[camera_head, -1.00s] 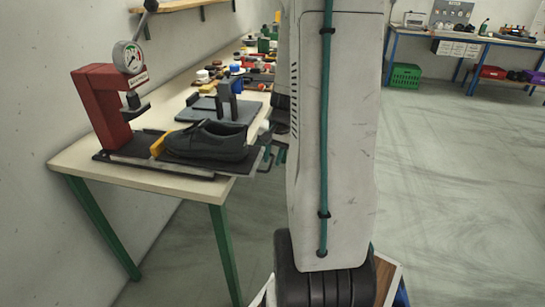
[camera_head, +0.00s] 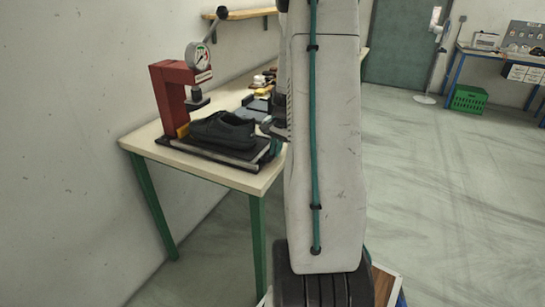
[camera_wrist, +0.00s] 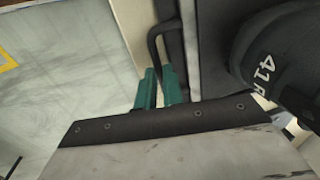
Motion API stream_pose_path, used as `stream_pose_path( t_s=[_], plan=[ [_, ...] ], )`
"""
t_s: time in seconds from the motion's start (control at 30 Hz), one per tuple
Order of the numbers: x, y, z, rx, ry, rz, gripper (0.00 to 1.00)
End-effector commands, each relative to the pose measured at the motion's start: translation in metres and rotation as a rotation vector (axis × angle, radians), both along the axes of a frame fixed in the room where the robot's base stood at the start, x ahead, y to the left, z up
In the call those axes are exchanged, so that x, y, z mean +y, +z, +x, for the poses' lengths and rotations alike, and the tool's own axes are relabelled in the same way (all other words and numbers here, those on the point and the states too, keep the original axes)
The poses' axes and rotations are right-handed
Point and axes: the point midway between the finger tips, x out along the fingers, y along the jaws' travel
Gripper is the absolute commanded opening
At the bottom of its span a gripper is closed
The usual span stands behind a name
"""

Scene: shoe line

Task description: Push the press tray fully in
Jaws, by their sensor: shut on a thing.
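The red press (camera_head: 168,97) stands on the table with a gauge on its head. Its dark press tray (camera_head: 238,158) carries a black shoe (camera_head: 222,130), which sits close to the press column, right of a yellow block (camera_head: 183,130). In the wrist view, the tray (camera_wrist: 207,70) shows as a dark plate with a bent black handle (camera_wrist: 154,45), and the shoe (camera_wrist: 285,55) bears the mark "41". My gripper's green fingers (camera_wrist: 160,86) are shut on the handle. In the head view, my arm hides most of the gripper.
The pale table (camera_head: 150,139) has green legs, and a wall is close on its left. A lever (camera_head: 215,22) rises from the press. Several small items lie farther back on the table. The floor (camera_head: 430,190) to the right is clear.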

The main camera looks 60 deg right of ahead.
Motion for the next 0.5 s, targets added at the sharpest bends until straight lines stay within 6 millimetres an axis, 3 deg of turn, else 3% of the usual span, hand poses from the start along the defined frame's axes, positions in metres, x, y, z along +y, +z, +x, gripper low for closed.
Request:
stream_pose_path(
  t_s=[0.3,0.4,0.5],
  plan=[
    [-0.0028,0.0011,0.0025,-0.003,-0.005,-0.004,0.00],
    [-0.0024,0.0012,0.0028,-0.004,-0.004,-0.004,0.31],
    [-0.0023,0.0008,0.0022,-0.002,-0.005,-0.003,0.31]
  ],
)
